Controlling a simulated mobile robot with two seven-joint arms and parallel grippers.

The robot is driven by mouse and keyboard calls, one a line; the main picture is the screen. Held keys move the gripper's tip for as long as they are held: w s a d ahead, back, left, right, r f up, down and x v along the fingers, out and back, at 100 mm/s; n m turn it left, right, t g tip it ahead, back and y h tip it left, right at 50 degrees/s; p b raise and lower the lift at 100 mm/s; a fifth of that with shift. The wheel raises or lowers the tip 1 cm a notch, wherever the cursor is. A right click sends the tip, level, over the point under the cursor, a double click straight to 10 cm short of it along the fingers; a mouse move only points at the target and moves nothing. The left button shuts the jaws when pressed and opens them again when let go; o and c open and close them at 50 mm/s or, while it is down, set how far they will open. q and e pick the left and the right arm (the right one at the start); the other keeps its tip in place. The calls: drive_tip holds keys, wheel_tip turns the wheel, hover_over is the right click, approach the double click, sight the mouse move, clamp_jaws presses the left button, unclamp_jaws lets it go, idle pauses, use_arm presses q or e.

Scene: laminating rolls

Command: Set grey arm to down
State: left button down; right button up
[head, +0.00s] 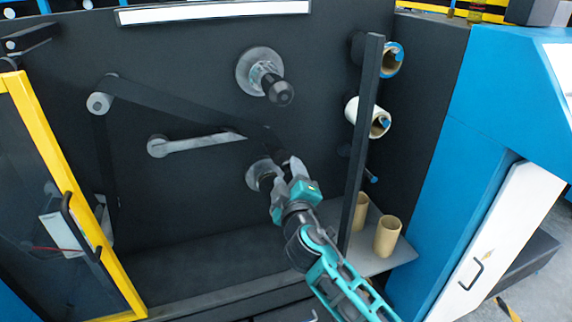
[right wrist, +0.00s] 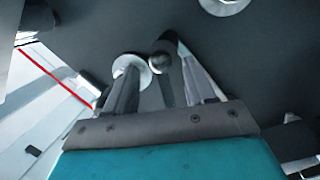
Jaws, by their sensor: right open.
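The grey arm (head: 195,143) is a light grey lever on the dark machine wall in the head view. It runs nearly level from a round pivot at its left end, rising slightly to the right. Its right end meets a dark strip. My right gripper (head: 284,168) is to the right of and below that end, in front of a lower grey hub (head: 257,174). Its fingers are open in the right wrist view (right wrist: 156,62). A dark round knob (right wrist: 160,57) shows between them; I cannot tell whether it belongs to the arm. My left gripper is not in view.
An upper spindle (head: 272,82) sticks out above my right gripper. A dark upright post (head: 360,150) stands to the right, near rolls (head: 367,117) on the side wall. Cardboard cores (head: 387,236) stand on the ledge. A yellow-framed door (head: 70,190) is open at left.

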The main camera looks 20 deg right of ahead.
sight(287, 170)
drive_tip(key=shift+w+d, duration=0.2)
drive_tip(key=shift+w, duration=0.9)
drive_tip(key=shift+w+d, duration=0.15)
drive_tip(key=shift+w, duration=0.95)
clamp_jaws()
drive_tip(key=shift+f, duration=0.1)
